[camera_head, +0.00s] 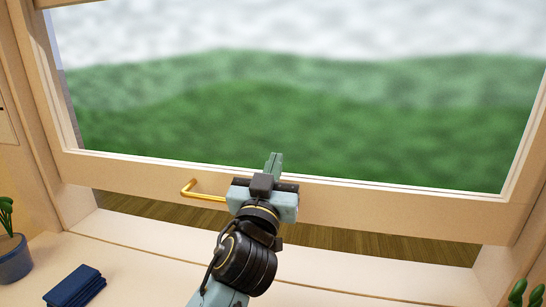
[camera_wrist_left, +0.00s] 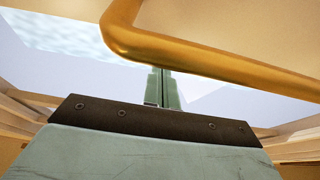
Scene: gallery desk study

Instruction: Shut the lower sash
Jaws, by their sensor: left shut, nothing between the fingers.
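The lower sash (camera_head: 400,203) is a pale wood frame around a large pane. It is raised, with a gap between its bottom rail and the sill (camera_head: 300,262). A brass handle (camera_head: 205,197) sticks out of the bottom rail; its right part is hidden behind my left gripper. My left gripper (camera_head: 274,163) is shut and empty, in front of the bottom rail at the handle. In the left wrist view the shut fingers (camera_wrist_left: 163,88) point up just beyond the brass bar (camera_wrist_left: 200,62). I cannot tell whether they touch it. My right gripper is not in view.
A dark blue folded cloth or book stack (camera_head: 76,286) lies on the sill surface at lower left. A potted plant (camera_head: 13,258) stands at the left edge, and leaves of another plant (camera_head: 527,292) show at lower right. Wooden side frames (camera_head: 45,110) flank the window.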

